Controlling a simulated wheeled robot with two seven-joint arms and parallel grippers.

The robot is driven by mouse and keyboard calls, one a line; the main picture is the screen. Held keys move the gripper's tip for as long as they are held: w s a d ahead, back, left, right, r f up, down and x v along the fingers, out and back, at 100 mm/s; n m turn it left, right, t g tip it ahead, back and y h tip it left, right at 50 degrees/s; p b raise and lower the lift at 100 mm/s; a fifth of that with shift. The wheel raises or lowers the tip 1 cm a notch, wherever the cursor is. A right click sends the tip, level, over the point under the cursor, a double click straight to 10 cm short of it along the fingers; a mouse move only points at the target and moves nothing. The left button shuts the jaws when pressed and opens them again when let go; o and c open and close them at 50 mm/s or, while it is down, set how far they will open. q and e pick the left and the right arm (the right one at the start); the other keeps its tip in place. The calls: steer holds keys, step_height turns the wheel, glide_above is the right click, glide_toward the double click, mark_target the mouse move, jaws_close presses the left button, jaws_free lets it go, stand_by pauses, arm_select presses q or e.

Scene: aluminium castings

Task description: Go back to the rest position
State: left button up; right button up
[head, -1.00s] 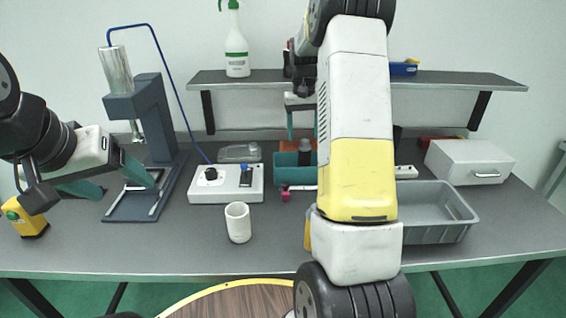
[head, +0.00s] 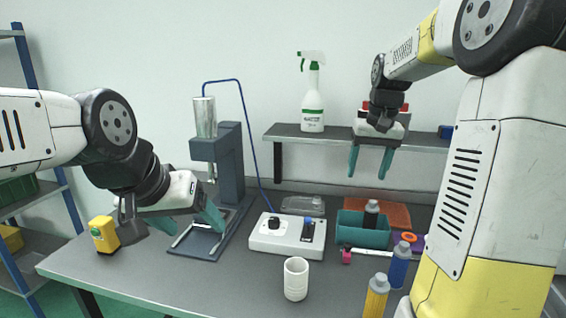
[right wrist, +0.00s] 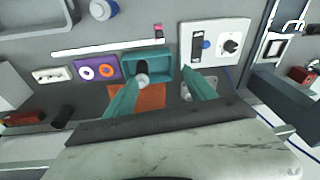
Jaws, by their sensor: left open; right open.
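My left gripper (head: 194,222) is open and empty at the left of the head view, above the table's left part, in front of the press base. My right gripper (head: 370,163) is open and empty, fingers pointing down, in front of the wall shelf and above the teal bin. In the right wrist view its two teal fingers (right wrist: 160,82) are apart, with the teal bin (right wrist: 149,62) below and nothing held between them.
A press (head: 230,165), a white control box (head: 287,236) and a white cup (head: 296,278) stand on the table. Blue (head: 399,268) and yellow (head: 376,297) bottles stand near my right arm. A spray bottle (head: 312,108) stands on the shelf (head: 290,132).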

steer(key=s+a+n+t, duration=0.1)
steer(key=s+a, duration=0.4)
steer(key=s, duration=0.6)
steer(key=s+a+t+y, duration=0.1)
steer(key=s+a+t, duration=0.2)
steer(key=s, duration=0.8)
steer(key=shift+a+f+n+y, duration=0.15)
steer(key=shift+a+n+y, duration=0.2)
steer(key=shift+a, duration=0.7)
